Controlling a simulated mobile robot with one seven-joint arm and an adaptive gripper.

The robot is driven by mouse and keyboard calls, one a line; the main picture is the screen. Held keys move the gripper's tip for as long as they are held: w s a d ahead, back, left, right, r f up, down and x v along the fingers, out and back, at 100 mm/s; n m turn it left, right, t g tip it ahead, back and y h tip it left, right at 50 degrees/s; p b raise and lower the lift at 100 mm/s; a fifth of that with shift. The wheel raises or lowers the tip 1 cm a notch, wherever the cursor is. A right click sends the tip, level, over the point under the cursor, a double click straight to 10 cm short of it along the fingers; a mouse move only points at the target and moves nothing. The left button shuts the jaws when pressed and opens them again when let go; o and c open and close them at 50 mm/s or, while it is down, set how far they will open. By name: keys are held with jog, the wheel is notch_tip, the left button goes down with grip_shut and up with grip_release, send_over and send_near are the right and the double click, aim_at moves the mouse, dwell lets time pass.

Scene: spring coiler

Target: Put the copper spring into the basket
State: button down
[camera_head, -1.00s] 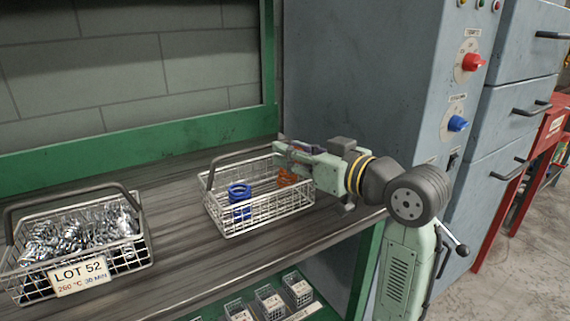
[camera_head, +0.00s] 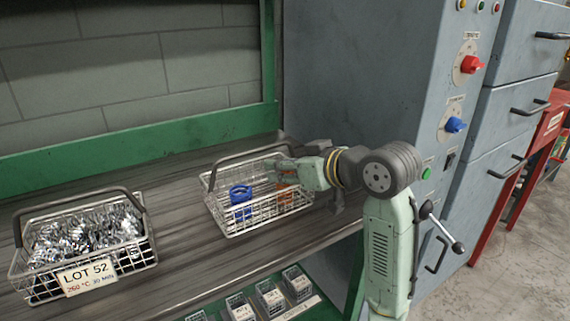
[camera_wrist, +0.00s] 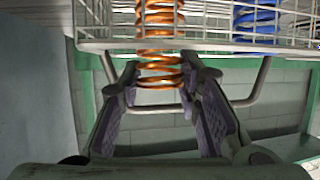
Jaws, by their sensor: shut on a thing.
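The copper spring (camera_head: 284,194) shows orange inside the right part of the wire basket (camera_head: 232,231), partly hidden by the mesh and my gripper. In the wrist view the copper spring (camera_wrist: 158,32) extends from between my fingertips past the basket rim (camera_wrist: 200,46). My gripper (camera_wrist: 158,78) is shut on one end of it. In the head view my gripper (camera_head: 277,170) reaches over the basket from the right. I cannot tell whether the spring touches the basket floor.
A blue spring (camera_head: 241,203) stands in the same basket, left of the copper one; it also shows in the wrist view (camera_wrist: 256,20). A full basket labelled LOT 52 (camera_head: 88,277) sits to the left. A grey cabinet (camera_head: 400,90) stands close on the right.

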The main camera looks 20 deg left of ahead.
jog(key=shift+f, duration=0.3)
jog(key=c, duration=1.5)
grip_release()
jog(key=shift+o, duration=0.2)
